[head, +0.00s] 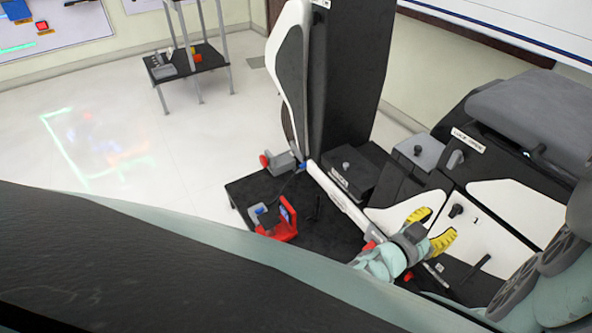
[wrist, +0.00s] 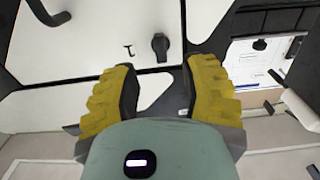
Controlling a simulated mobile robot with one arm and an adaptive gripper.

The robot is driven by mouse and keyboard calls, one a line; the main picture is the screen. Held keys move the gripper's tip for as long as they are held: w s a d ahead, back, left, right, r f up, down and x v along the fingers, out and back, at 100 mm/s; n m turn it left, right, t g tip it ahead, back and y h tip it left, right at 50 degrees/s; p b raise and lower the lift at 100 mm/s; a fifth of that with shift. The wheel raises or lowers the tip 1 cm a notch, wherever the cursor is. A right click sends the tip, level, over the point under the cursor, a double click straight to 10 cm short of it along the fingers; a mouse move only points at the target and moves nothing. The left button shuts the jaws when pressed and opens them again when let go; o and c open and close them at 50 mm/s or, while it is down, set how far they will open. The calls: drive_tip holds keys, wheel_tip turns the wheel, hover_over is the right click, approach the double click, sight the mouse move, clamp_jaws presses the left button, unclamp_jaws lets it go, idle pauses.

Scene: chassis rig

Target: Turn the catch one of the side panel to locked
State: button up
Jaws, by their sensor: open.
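The white side panel (head: 492,232) is at the right of the head view and fills the upper left of the wrist view (wrist: 85,38). Catch one is a small black knob (head: 456,210) beside a printed "1". In the wrist view the catch (wrist: 160,46) points roughly up and down the picture, with the mark to its left. My gripper (head: 437,227) has its yellow fingers spread and nothing between them. In the wrist view my gripper (wrist: 163,70) has the catch just beyond its fingertips, between their lines. They look apart. Whether the catch is locked cannot be told.
A black bar-like handle (head: 475,266) sits lower on the panel. A grey lever (head: 455,160) is above it near a printed label. A red bracket (head: 286,226) stands on the black base to the left. Open floor (head: 190,150) lies farther left.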

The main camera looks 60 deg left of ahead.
drive_tip(key=shift+s+a, duration=0.15)
drive_tip(key=shift+s, duration=2.5)
